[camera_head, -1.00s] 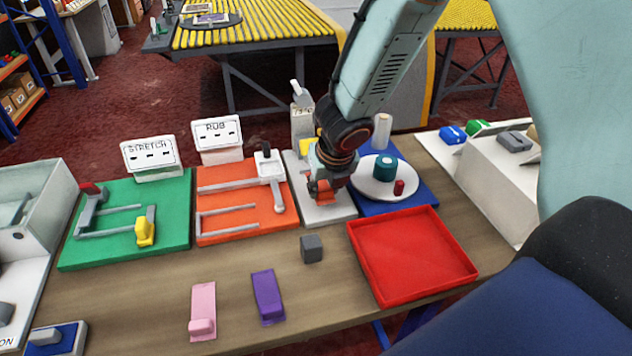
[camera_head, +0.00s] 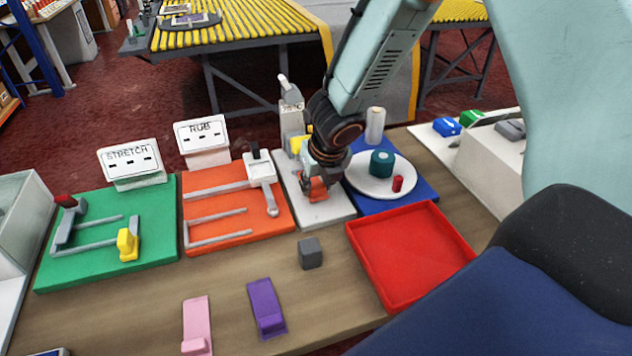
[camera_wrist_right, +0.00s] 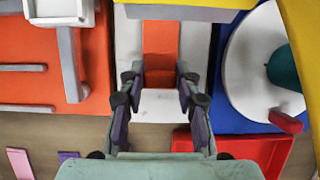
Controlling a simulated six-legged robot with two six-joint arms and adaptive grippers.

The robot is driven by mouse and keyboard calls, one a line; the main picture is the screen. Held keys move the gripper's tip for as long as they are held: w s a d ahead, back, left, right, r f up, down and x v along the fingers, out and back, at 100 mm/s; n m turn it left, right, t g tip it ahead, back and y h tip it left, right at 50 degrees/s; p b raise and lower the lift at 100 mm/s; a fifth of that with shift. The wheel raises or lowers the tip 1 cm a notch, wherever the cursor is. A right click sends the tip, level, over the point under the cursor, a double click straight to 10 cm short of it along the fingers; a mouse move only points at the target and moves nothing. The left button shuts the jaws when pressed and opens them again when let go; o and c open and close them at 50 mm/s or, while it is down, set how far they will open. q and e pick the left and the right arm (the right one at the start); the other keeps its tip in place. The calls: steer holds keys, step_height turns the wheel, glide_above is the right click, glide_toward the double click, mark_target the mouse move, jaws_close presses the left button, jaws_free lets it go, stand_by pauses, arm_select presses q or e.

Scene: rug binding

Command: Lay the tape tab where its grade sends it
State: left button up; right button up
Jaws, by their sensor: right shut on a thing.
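My right gripper (camera_head: 318,188) is low over the white-grey plate (camera_head: 325,210) of the testing post. It is shut on an orange-red tab (camera_wrist_right: 160,50), which lies between its fingertips in the right wrist view; the tab's lower end and any contact with the plate are hard to make out. Left of it are an orange board (camera_head: 205,180) with a sign reading RUB (camera_head: 201,136), and a green board (camera_head: 95,262) with a sign reading STRETCH (camera_head: 131,160). A red tray (camera_head: 410,255) lies in front at the right. My left gripper is not in view.
A pink piece (camera_head: 196,322), a purple piece (camera_head: 266,308) and a grey block (camera_head: 310,253) lie on the table front. A blue board (camera_head: 425,190) bears a white disc (camera_head: 360,185) with a teal spool (camera_head: 382,163). A grey post (camera_head: 291,115) stands behind the plate.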

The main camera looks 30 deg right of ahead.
steer(key=shift+w+a, duration=0.15)
steer(key=shift+a, duration=0.15)
steer(key=shift+f, duration=0.2)
steer(key=o, duration=0.7)
steer(key=shift+d+f, duration=0.1)
steer(key=shift+d, duration=0.25)
steer(key=shift+c, duration=0.2)
steer(key=o, duration=0.3)
steer(key=shift+s+d, duration=0.4)
steer(key=shift+s, duration=0.05)
steer(key=shift+o, duration=0.6)
steer(key=shift+a, duration=0.15)
steer(key=shift+w+a, duration=0.3)
steer(key=shift+a, duration=0.15)
steer(key=shift+d, duration=0.25)
arm_select(q)
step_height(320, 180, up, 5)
steer(key=p, duration=0.5)
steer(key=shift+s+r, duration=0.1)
arm_select(e)
steer(key=v, duration=1.2)
steer(key=shift+r, duration=0.2)
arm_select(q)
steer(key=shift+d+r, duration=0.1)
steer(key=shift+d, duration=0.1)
arm_select(e)
steer(key=shift+s+d, duration=0.1)
steer(key=shift+d, duration=0.1)
